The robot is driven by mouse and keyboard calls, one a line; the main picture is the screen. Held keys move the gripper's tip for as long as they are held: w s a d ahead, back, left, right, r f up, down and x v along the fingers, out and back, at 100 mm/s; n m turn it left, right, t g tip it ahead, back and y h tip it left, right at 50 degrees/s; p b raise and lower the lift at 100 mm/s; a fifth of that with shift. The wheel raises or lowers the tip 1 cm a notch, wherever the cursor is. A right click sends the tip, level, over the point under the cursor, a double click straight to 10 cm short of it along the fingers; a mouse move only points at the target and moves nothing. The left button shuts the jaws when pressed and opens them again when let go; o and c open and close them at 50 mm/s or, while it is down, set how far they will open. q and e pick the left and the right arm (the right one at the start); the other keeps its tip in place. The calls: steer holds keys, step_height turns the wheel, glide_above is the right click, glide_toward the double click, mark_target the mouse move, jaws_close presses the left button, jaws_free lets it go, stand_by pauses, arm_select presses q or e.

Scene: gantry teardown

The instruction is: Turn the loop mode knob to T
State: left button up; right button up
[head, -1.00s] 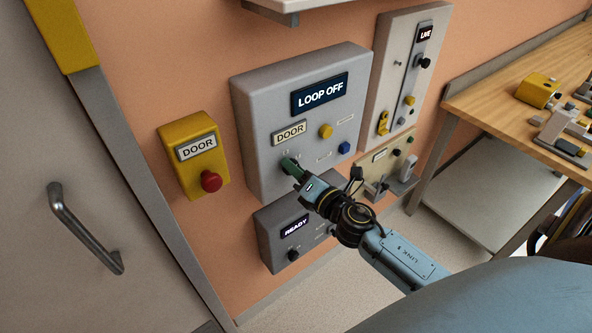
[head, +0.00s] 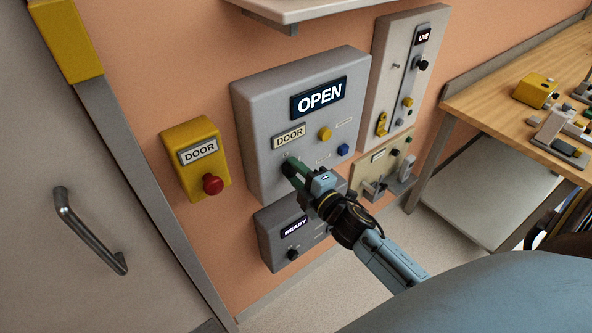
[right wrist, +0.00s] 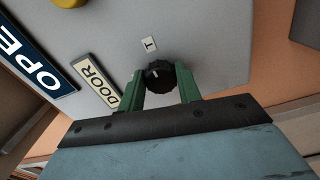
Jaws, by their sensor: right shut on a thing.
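The loop mode knob (right wrist: 158,75) is black and ridged with a pale pointer line. It sits on the grey door panel (head: 250,110). In the right wrist view a small label T (right wrist: 149,44) is just above the knob, and the pointer line aims roughly toward it. My right gripper (right wrist: 161,85) has its green fingers on both sides of the knob, shut on it. In the head view the right gripper (head: 291,170) covers the knob. The panel display (head: 319,98) reads OPEN. My left gripper is not in view.
A yellow DOOR box (head: 194,160) with a red button (head: 213,185) is left of the panel. Yellow (head: 325,134) and blue (head: 343,150) knobs sit right of the gripper. A READY box (head: 285,240) is below. A wooden bench (head: 500,95) stands at right.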

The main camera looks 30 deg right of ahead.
steer(key=shift+m, duration=0.5)
steer(key=o, duration=1)
steer(key=s+d+b, duration=0.1)
steer(key=s, duration=1.2)
steer(key=shift+s+b, duration=0.2)
steer(key=shift+b, duration=0.1)
